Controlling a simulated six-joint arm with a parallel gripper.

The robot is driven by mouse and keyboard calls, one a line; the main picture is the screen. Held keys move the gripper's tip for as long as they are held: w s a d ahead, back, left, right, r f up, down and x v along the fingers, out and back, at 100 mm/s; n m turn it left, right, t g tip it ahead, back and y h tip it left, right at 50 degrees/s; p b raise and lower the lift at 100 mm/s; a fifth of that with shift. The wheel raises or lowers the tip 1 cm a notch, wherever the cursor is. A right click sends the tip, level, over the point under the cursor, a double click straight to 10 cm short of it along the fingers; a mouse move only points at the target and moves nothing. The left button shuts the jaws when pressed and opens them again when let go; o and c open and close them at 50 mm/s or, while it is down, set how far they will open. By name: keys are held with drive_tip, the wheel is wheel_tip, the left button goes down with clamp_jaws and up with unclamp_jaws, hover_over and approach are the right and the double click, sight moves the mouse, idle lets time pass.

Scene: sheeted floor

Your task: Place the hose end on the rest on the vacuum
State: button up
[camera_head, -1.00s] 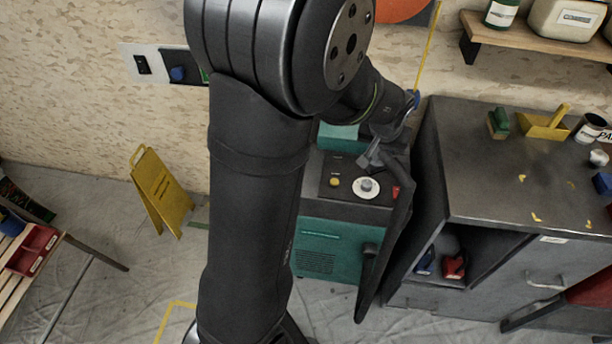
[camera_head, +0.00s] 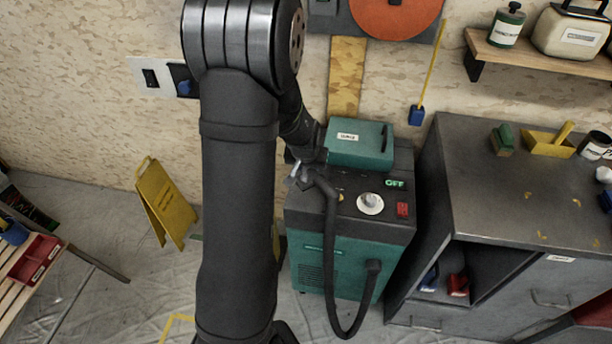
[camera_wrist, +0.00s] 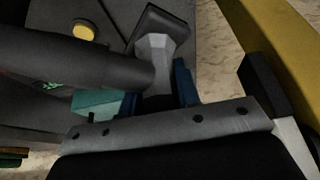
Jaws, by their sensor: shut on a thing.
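The vacuum (camera_head: 355,230) is a teal and dark box with a lit green OFF sign, a white dial and a red switch on top. Its black hose (camera_head: 331,262) leaves a front port, loops down and rises to my gripper (camera_head: 300,170), at the vacuum's upper left. In the wrist view my gripper (camera_wrist: 157,92) is shut, its blue pads on either side of a grey tapered piece at the hose end (camera_wrist: 155,62). The thick hose (camera_wrist: 75,58) runs off to the left there. I cannot make out the rest; my arm covers the vacuum's left side.
A dark metal cabinet (camera_head: 520,185) stands close to the vacuum's right. A teal lidded unit (camera_head: 360,148) rises at the vacuum's back. A yellow folding sign (camera_head: 165,203) stands on the floor to the left. A shelf (camera_head: 540,62) hangs at upper right.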

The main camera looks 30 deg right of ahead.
sight(306, 176)
drive_tip(key=shift+w+a+f, duration=0.15)
drive_tip(key=shift+w+f, duration=0.2)
drive_tip(key=shift+w, duration=0.15)
drive_tip(key=shift+f, duration=1.95)
drive_tip(key=shift+f, duration=0.1)
drive_tip(key=o, duration=1.1)
drive_tip(key=v, duration=1.2)
drive_tip(key=shift+x, duration=5.9)
